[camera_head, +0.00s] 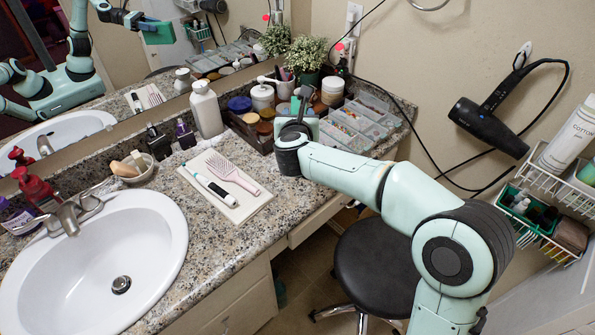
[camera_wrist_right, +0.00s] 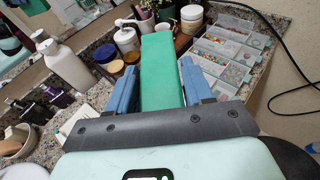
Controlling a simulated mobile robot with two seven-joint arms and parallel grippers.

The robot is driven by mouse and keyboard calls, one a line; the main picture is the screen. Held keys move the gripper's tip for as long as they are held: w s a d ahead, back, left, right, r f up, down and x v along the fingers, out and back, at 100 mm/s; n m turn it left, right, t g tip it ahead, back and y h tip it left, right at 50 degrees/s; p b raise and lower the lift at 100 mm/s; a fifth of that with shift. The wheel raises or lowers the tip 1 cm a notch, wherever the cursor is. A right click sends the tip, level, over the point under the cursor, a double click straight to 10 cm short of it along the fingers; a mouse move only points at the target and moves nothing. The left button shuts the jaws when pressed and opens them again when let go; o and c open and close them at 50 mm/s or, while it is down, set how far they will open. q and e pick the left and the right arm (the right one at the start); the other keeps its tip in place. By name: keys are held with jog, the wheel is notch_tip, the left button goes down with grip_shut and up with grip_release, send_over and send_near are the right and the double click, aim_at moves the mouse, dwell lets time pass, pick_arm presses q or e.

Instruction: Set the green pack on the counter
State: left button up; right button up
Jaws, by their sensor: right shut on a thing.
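My right gripper (camera_wrist_right: 160,92) is shut on the green pack (camera_wrist_right: 160,72), a long flat green block that sticks out past the blue fingers in the right wrist view. In the head view my right arm reaches in from the lower right over the counter, and its own hand mostly hides the pack. The mirror shows the pack held clear in the air. The counter (camera_head: 222,247) is speckled granite around the sink. My left gripper is not in view.
A white tray (camera_head: 250,205) holds a pink hairbrush and a toothbrush. Bottles, jars, a plant (camera_head: 307,55) and a clear bead organizer (camera_head: 362,122) crowd the back. The sink (camera_head: 95,265) is at left. A black stool (camera_head: 375,265) stands below. Bare granite lies around the tray.

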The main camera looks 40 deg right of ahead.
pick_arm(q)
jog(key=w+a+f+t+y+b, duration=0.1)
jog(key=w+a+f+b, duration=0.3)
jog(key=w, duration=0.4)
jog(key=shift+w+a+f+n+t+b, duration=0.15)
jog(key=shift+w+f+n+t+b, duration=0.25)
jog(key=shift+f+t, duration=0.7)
pick_arm(e)
jog(key=shift+f, duration=8.5)
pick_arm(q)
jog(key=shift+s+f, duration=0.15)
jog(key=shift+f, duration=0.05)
pick_arm(e)
jog(key=shift+f+b, duration=0.15)
jog(key=shift+b, duration=0.15)
jog(key=o, duration=1.4)
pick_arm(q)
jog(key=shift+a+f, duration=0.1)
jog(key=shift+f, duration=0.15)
